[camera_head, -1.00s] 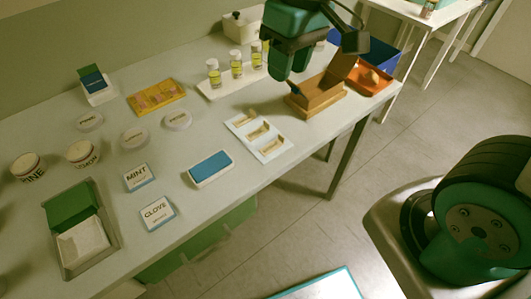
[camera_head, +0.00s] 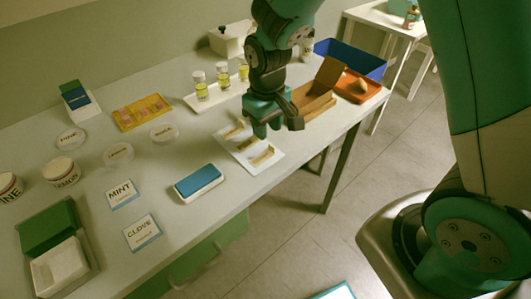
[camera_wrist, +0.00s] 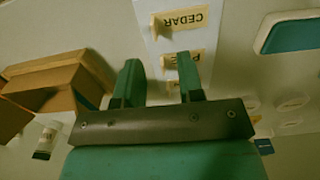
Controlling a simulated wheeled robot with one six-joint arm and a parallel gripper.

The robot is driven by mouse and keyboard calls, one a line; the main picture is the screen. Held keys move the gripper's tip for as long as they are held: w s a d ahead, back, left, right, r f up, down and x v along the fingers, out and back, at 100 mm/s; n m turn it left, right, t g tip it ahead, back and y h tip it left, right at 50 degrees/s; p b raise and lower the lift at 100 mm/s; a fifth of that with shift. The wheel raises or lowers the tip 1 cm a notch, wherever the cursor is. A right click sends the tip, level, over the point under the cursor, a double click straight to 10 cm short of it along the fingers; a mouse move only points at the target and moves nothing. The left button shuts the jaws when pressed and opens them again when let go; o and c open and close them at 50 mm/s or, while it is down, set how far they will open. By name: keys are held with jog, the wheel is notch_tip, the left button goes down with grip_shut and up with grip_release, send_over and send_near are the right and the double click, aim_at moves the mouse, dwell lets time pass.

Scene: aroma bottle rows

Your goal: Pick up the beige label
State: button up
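Several small beige labels lie in a row on a white sheet (camera_head: 250,171). The near beige label (camera_head: 262,157) and the far one (camera_head: 234,131) show in the head view. In the wrist view one beige label reads CEDAR (camera_wrist: 187,20). A second beige label (camera_wrist: 171,62), its word partly covered by a finger, lies beside my fingertips. My gripper (camera_head: 277,130) hangs over the sheet's right side with fingers apart; it also shows in the wrist view (camera_wrist: 159,66), empty. Whether it touches the sheet cannot be told.
A brown box (camera_head: 315,95) stands right of my gripper, with an orange tray (camera_head: 372,94) and blue bin (camera_head: 350,59) beyond. A blue-topped pad (camera_head: 198,181) and MINT and CLOVE cards (camera_head: 142,232) lie left.

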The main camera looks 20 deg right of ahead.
aim_at(270, 144)
jog(key=f, duration=0.5)
jog(key=shift+s+d+p, duration=0.25)
jog(key=shift+d+p, duration=0.05)
jog(key=shift+p, duration=0.05)
grip_shut()
